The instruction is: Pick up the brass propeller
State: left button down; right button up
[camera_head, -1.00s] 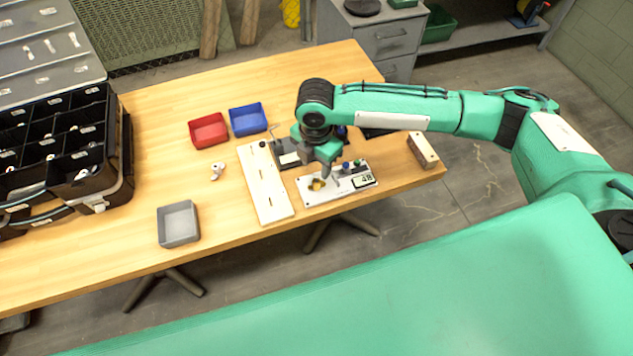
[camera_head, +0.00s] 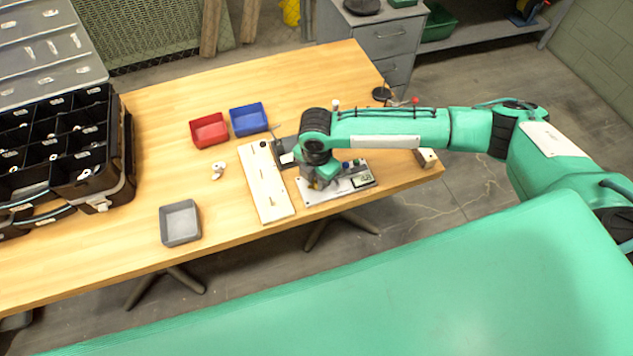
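My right gripper (camera_head: 318,183) points down over the left part of a white test plate (camera_head: 320,197). The brass propeller, which showed on that plate earlier, is now hidden, or nearly so, behind the gripper. The fingers are small and dark here, and I cannot tell whether they are open or shut, or whether they touch the propeller. A small display (camera_head: 361,180) and several knobs sit on the right part of the plate. My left gripper is out of view.
A long pale board (camera_head: 268,195) lies just left of the plate. A white propeller-like part (camera_head: 217,170), a red bin (camera_head: 209,131), a blue bin (camera_head: 248,119) and a grey bin (camera_head: 180,224) stand farther left. A black compartment case (camera_head: 120,170) fills the table's left end.

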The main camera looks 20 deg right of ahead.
grip_shut()
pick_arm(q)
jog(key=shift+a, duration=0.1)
pick_arm(e)
jog(key=shift+r, duration=0.45)
pick_arm(q)
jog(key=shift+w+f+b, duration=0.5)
jog(key=shift+b, duration=0.25)
pick_arm(e)
notch_tip(320, 180, up, 19)
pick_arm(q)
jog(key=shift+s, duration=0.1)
